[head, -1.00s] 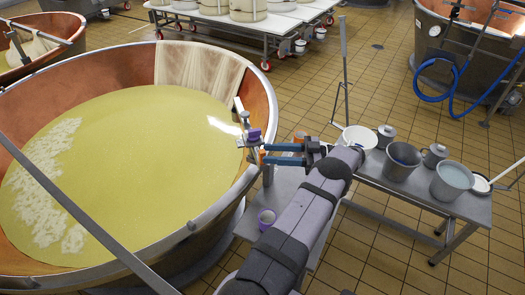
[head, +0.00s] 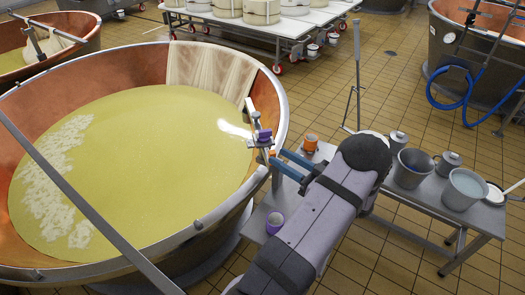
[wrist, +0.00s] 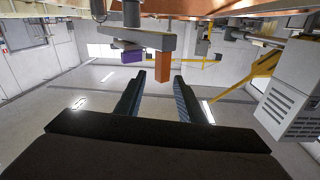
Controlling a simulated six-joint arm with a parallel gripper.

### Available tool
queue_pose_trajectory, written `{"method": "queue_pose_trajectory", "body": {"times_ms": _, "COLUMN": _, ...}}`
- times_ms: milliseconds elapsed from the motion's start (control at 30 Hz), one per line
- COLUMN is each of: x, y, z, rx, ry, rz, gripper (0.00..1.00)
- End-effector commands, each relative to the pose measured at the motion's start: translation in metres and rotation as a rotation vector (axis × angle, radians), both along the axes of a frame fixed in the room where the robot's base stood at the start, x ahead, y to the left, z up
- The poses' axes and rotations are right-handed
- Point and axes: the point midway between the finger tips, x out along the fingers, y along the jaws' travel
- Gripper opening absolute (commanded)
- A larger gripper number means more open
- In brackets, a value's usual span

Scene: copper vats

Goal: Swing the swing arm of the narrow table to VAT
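The swing arm (head: 258,143) of the narrow table (head: 254,226) is a short grey bar at the vat's right rim. It carries a purple block and an orange upright handle (head: 272,154). In the wrist view the grey bar (wrist: 140,40) shows above, with the purple block (wrist: 132,56) at left and the orange handle (wrist: 163,68) hanging in the middle. My gripper (wrist: 160,76) is open, its blue fingers on either side of the handle's line near the tips; contact cannot be told. The large vat (head: 278,85) holds yellow liquid. My arm hides much of the narrow table.
A purple cup (head: 275,223) and an orange object (head: 310,142) stand on the narrow table. At right, another table (head: 425,200) holds grey buckets (head: 412,168) and lidded pots. A long pole (head: 357,70) rises behind my arm.

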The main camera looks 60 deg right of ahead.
Motion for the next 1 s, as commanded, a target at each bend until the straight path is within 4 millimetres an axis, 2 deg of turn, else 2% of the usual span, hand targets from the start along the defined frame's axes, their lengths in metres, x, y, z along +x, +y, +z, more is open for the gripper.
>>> {"method": "queue_pose_trajectory", "body": {"times_ms": 200, "x": 0.007, "y": 0.004, "z": -0.003, "rx": -0.096, "ry": 0.033, "rz": -0.011, "gripper": 0.35}}
{"method": "queue_pose_trajectory", "body": {"times_ms": 467, "x": 0.013, "y": 0.004, "z": -0.002, "rx": -0.106, "ry": 0.035, "rz": -0.011, "gripper": 0.35}}
{"method": "queue_pose_trajectory", "body": {"times_ms": 1000, "x": 0.072, "y": -0.002, "z": -0.002, "rx": -0.104, "ry": 0.036, "rz": -0.009, "gripper": 0.35}}
